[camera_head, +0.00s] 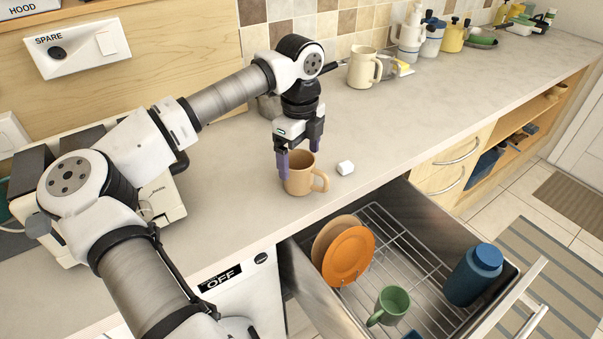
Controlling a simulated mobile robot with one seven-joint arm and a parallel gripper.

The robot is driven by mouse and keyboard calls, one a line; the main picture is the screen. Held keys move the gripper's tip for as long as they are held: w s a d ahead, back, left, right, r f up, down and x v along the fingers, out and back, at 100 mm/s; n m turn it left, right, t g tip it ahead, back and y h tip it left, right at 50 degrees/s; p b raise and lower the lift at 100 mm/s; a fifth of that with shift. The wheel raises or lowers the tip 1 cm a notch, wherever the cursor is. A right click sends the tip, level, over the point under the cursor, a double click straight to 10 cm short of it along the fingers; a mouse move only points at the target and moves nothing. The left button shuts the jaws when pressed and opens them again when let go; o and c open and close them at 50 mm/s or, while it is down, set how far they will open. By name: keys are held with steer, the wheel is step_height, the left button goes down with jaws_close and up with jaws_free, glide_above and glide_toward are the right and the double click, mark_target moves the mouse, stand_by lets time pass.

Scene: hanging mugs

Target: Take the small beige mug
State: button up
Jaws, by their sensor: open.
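A small beige-tan mug (301,180) stands upright on the counter, left of centre, with its handle to the right. My gripper (299,160) points down at the mug with its two dark purple-grey fingers open. The left finger overlaps the mug's left side in the picture, and the right finger is at the back right of the rim. I cannot tell whether either finger touches the mug. A taller cream mug (363,68) stands farther back on the counter, near the tiled wall.
Below the counter edge, an open drawer (433,216) holds a rack, orange and brown plates (348,257), a green mug (390,306) and a blue bottle (472,275). Bottles stand at the back right. The counter's middle right is clear.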

mark_target(306, 177)
steer(key=shift+w+d+f+p, duration=0.1)
steer(key=shift+d+f+p, duration=0.05)
steer(key=shift+f+p, duration=0.45)
steer(key=shift+w+f+p, duration=0.2)
steer(key=shift+f+p, duration=0.45)
steer(key=shift+f, duration=1.45)
steer(key=c, duration=1.2)
steer(key=shift+r, duration=0.1)
